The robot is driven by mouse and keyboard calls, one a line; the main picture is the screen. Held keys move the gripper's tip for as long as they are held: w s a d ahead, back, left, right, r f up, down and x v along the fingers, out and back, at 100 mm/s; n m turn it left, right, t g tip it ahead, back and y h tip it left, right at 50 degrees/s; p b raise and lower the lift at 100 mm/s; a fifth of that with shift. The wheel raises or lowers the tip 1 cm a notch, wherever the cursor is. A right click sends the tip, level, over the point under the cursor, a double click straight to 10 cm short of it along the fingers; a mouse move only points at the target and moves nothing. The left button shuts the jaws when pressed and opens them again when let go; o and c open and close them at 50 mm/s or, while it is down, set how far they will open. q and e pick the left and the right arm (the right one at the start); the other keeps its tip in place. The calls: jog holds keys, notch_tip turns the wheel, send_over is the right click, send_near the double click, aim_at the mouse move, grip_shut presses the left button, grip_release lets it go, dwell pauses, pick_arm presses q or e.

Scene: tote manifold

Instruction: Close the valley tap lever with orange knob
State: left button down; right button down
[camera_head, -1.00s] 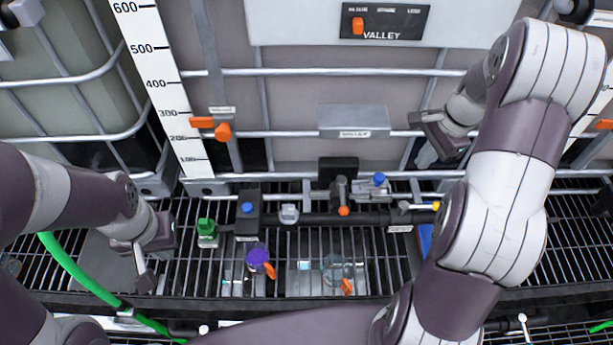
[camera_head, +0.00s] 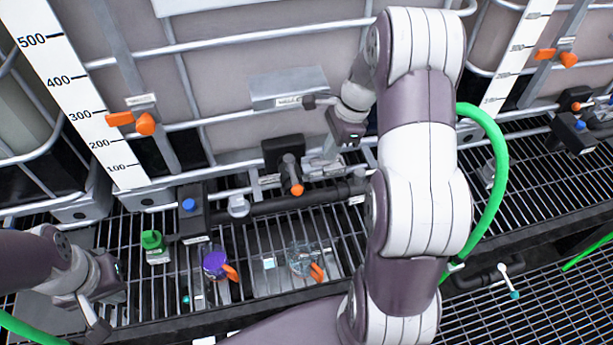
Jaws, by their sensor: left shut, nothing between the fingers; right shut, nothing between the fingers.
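The valley tap (camera_head: 285,158) is a dark block with a grey lever at the foot of the middle tote. The lever's orange knob (camera_head: 297,190) points down toward the grating. My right gripper (camera_head: 313,101) is shut and empty. It hangs above and right of the tap, in front of the tote by the metal box, apart from the lever. My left gripper (camera_head: 98,328) is shut and empty, low at the left over the grating, well away from the tap.
Orange-handled clamps (camera_head: 146,124) sit on the tote frame at left. A dark pipe (camera_head: 265,207) runs beside the tap. A purple-topped container (camera_head: 215,263), clear container (camera_head: 302,258) and green-capped bottle (camera_head: 152,243) stand on the grating. A green hose (camera_head: 497,180) curves behind my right arm.

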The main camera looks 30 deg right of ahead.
aim_at(293, 175)
jog(key=x, duration=0.5)
jog(key=shift+w+a+f, duration=0.1)
jog(key=shift+a+f, duration=0.05)
jog(key=shift+f, duration=0.1)
jog(key=a, duration=0.1)
jog(key=a+p, duration=0.1)
jog(key=a+f, duration=0.1)
jog(key=shift+w+p, duration=0.35)
jog(key=shift+w, duration=0.05)
pick_arm(q)
jog(key=shift+w+r, duration=0.1)
jog(key=shift+r, duration=0.9)
pick_arm(e)
jog(key=shift+w+a+f, duration=0.1)
jog(key=shift+a, duration=0.3)
pick_arm(q)
jog(key=shift+r, duration=0.1)
